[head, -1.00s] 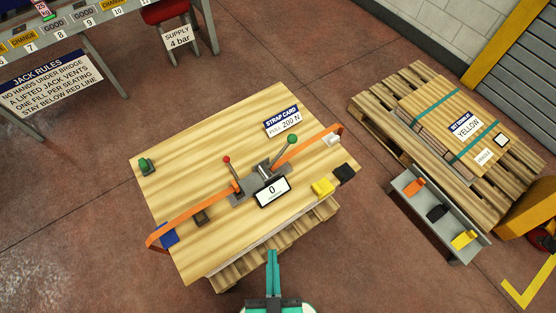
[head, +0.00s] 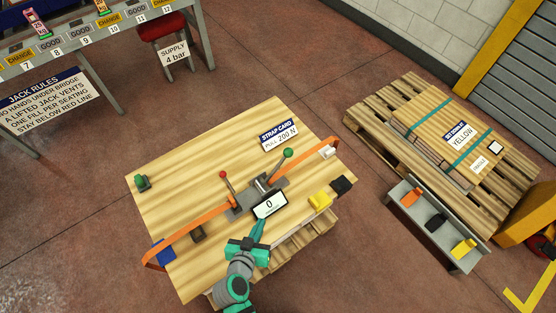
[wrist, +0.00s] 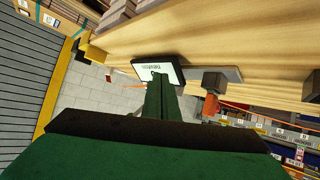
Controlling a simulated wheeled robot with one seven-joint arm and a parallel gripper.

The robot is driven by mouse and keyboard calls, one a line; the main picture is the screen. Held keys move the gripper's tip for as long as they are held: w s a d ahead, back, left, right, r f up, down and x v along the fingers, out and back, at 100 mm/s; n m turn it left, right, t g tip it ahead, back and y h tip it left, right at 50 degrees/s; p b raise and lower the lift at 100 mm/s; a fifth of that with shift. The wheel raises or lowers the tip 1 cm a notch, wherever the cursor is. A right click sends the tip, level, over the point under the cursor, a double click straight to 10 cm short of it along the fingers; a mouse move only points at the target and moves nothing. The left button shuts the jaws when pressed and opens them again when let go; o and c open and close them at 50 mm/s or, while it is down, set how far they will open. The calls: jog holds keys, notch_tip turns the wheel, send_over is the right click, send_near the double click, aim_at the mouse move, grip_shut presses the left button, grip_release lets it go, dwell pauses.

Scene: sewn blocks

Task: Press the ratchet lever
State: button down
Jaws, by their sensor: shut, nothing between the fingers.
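The ratchet (head: 258,194) is a grey metal block on the wooden crate top, with an orange strap (head: 195,222) running through it. A lever with a green knob (head: 288,153) leans up to the right from it. A thinner lever with a red knob (head: 223,174) stands at its left. A display reading 0 (head: 269,204) sits in front of the ratchet and also shows in the wrist view (wrist: 150,68). My gripper (head: 261,225) is shut and empty, just in front of the display. Its fingers (wrist: 161,90) overlap the display in the wrist view; contact cannot be told.
Yellow (head: 319,201) and black (head: 341,185) blocks lie right of the display. A brown block (head: 198,233) lies left, and a green-topped one (head: 141,181) at the far left. The strap card (head: 279,135) lies at the back. A pallet (head: 408,107) stands right. The crate's back middle is clear.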

aim_at(285, 155)
jog(key=w+r+m+h, duration=0.1)
jog(key=w, duration=0.1)
jog(key=w+r+m+h, duration=0.1)
jog(key=w+r, duration=0.1)
jog(key=w+a+r+h, duration=0.1)
jog(key=w, duration=0.1)
jog(key=shift+r+m+h, duration=0.3)
jog(key=shift+r+m, duration=0.05)
jog(key=shift+m, duration=0.05)
jog(key=w+a+r+m+h, duration=0.2)
jog(key=w+r+m+h, duration=0.1)
jog(key=r, duration=0.5)
jog(key=shift+r+m+h, duration=0.3)
jog(key=shift+m+h, duration=0.3)
jog(key=shift+m, duration=0.4)
jog(key=x, duration=1.4)
jog(key=shift+w, duration=0.1)
jog(key=shift+w, duration=0.1)
